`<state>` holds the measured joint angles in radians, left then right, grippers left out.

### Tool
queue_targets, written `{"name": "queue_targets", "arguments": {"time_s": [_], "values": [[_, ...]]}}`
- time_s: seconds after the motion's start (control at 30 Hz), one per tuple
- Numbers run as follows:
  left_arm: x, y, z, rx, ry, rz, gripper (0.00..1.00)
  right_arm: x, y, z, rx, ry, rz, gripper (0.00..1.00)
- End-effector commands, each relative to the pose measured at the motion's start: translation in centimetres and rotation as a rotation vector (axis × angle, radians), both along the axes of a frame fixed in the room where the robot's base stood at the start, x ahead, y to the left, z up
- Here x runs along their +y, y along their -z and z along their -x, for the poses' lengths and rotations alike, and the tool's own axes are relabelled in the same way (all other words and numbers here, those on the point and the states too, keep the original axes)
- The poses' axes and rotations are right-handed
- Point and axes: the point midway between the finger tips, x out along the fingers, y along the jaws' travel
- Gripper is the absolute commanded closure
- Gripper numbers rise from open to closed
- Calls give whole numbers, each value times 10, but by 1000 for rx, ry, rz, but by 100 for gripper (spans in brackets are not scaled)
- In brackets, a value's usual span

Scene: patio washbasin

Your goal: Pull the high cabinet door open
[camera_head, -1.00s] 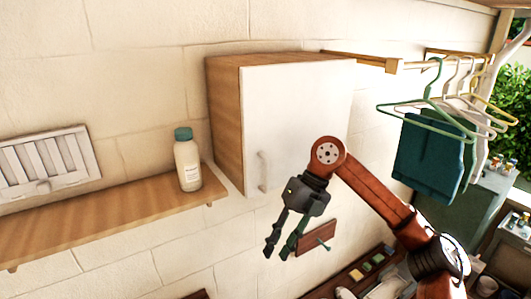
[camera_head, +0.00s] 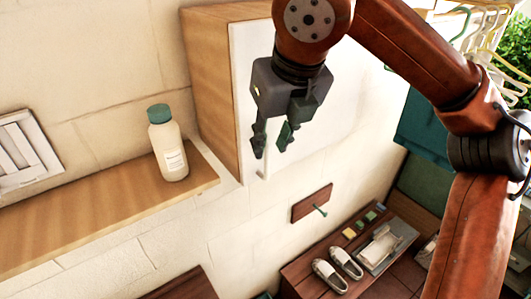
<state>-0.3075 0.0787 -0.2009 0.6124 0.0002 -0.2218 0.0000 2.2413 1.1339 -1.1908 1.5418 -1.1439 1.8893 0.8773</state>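The high cabinet (camera_head: 212,90) hangs on the wall with a wooden side and a white door (camera_head: 330,110). The door looks closed. Its pale vertical handle (camera_head: 264,165) is near the door's lower left edge, mostly hidden by my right gripper (camera_head: 271,150). That gripper points down in front of the handle with its two dark fingers apart. The handle's lower end shows just below and between the fingertips. I cannot tell whether the fingers are around it or only in front of it. My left gripper is not in view.
A wooden shelf (camera_head: 110,215) with a white bottle (camera_head: 168,145) with a green cap is left of the cabinet. A wall hook board (camera_head: 311,203) is below. A low bench (camera_head: 302,272) holds shoes (camera_head: 330,275). Hangers (camera_head: 480,40) and a teal cloth (camera_head: 418,122) are at right.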

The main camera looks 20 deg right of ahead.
Motion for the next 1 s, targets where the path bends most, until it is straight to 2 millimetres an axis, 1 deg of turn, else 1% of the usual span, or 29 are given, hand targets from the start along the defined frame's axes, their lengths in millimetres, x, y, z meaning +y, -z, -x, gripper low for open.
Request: {"name": "queue_targets", "arguments": {"time_s": [0.03, 0.2, 0.3, 0.4, 0.53, 0.73, 1.0], "values": [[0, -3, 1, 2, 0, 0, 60, 0, 8, -3, 2, -1, 1, 74], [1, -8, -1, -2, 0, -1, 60, 1, 32, -13, 2, -1, 1, 74], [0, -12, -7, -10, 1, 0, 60, 2, 43, -18, 2, 0, 1, 74], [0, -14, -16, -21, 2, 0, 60, 3, 50, -20, 0, 1, -1, 74], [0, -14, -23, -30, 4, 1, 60, 2, 54, -21, 0, 1, -2, 74], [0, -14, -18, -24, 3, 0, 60, 2, 54, -21, 1, 1, -2, 74], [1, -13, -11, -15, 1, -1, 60, 2, 54, -21, 1, 1, -2, 93]]}}
